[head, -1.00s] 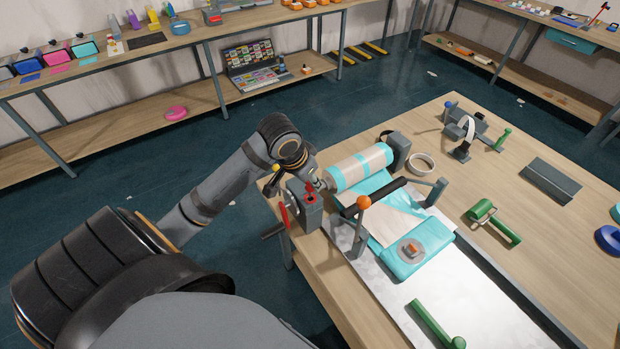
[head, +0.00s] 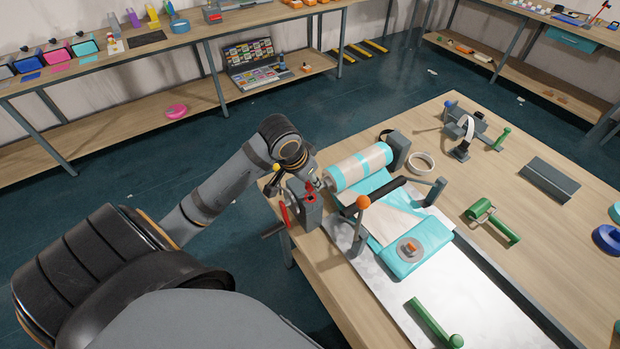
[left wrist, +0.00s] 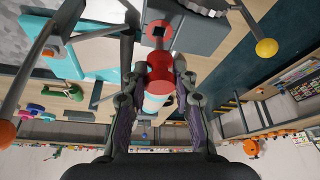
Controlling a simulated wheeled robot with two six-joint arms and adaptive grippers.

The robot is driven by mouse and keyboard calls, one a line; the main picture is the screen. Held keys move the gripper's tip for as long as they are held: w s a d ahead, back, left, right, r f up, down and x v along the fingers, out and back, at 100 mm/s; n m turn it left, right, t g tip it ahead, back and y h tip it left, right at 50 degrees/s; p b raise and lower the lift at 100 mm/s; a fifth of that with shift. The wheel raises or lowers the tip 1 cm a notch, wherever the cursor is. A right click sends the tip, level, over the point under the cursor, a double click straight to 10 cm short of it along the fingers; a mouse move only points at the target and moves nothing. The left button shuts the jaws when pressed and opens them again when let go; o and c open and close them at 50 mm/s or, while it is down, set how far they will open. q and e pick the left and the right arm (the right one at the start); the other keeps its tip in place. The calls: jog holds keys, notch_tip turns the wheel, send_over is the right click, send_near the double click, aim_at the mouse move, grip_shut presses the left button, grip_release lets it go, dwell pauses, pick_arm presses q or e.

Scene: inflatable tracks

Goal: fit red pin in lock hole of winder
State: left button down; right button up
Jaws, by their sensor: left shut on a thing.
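The winder's grey lock block (head: 308,214) stands at the near left corner of the table, with a red-ringed hole (head: 310,198) on top. In the left wrist view the ring shows around a dark square opening (left wrist: 158,34). My left gripper (left wrist: 161,78) is shut on the red pin (left wrist: 160,68). The pin shows its wide round red head and lies close to the ring in that view; whether its tip touches the hole I cannot tell. In the head view my left gripper (head: 308,178) is just above the block, partly hiding the pin. My right gripper is not in view.
The teal and cream roll (head: 358,166) lies right behind the block.

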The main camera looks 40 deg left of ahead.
aim_at(308, 188)
pick_arm(q)
jog(key=shift+f+b, duration=1.3)
jog(key=shift+f, duration=1.15)
dwell(1.1)
jog(key=c, duration=1)
grip_release()
jog(key=shift+r, duration=0.1)
notch_tip(308, 188, up, 7)
jog(key=p, duration=0.8)
jog(key=shift+p, duration=0.3)
